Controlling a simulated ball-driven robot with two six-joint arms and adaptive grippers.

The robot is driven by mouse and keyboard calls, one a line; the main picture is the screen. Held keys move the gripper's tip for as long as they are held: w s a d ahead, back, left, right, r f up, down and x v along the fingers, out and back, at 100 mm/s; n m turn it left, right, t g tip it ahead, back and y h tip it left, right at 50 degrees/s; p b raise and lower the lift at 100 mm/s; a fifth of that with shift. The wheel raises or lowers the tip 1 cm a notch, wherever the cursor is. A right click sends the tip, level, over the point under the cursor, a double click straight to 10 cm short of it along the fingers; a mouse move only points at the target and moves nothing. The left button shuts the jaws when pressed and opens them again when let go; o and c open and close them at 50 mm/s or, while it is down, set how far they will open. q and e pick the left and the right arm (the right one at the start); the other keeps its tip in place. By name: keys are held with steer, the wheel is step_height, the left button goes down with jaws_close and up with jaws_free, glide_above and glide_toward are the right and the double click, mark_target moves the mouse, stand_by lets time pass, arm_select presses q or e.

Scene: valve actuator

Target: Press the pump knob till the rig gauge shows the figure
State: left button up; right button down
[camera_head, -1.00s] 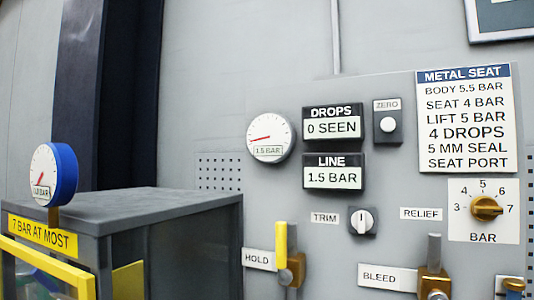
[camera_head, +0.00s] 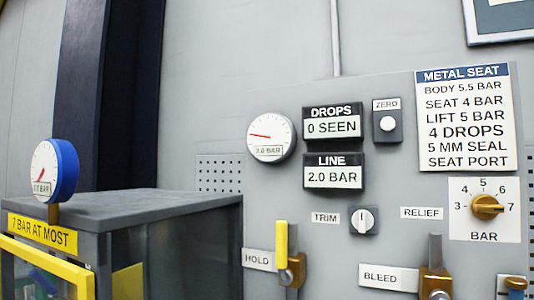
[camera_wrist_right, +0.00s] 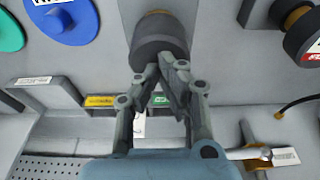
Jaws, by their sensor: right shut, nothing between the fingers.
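The rig gauge (camera_head: 271,136) is a round white dial on the grey panel, and its small readout shows 2.0 BAR. The LINE display (camera_head: 333,172) below and to its right also reads 2.0 BAR. In the right wrist view, a dark round knob (camera_wrist_right: 160,38) with a brass centre stands at the top middle; no label shows on it. My right gripper (camera_wrist_right: 164,72) is shut and empty, its fingertips at the knob's lower edge. I cannot tell whether they touch it. My left gripper is out of view.
The METAL SEAT card (camera_head: 467,118) lists pressures, including BODY 5.5 BAR. The RELIEF dial (camera_head: 487,206), HOLD lever (camera_head: 281,245) and BLEED lever (camera_head: 435,255) stick out of the panel. A grey cabinet (camera_head: 165,204) marked 7 BAR AT MOST stands left, with a blue-rimmed gauge (camera_head: 66,170) on it.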

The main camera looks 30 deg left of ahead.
steer(key=shift+s+b+x, duration=0.2)
steer(key=shift+b+x, duration=0.2)
steer(key=shift+x, duration=0.7)
steer(key=p+v, duration=0.2)
steer(key=p, duration=0.1)
steer(key=shift+w+r, duration=0.15)
steer(key=shift+r, duration=0.1)
steer(key=shift+w+v, duration=0.2)
steer(key=shift+v, duration=0.85)
steer(key=shift+w+v, duration=0.25)
steer(key=shift+v, duration=0.85)
steer(key=shift+r, duration=0.1)
steer(key=shift+s+b+x, duration=0.25)
steer(key=shift+b+x, duration=0.25)
steer(key=shift+x, duration=0.65)
steer(key=shift+s+b+x, duration=0.2)
steer(key=shift+b+x, duration=0.3)
steer(key=shift+x, duration=0.6)
steer(key=shift+s+b+x, duration=0.25)
steer(key=shift+b+x, duration=0.25)
steer(key=shift+x, duration=0.65)
steer(key=p+v, duration=0.2)
steer(key=p, duration=0.1)
steer(key=shift+w+r, duration=0.15)
steer(key=shift+w, duration=0.05)
steer(key=shift+w+v, duration=0.2)
steer(key=shift+v, duration=0.85)
steer(key=shift+w+v, duration=0.25)
steer(key=shift+v, duration=0.85)
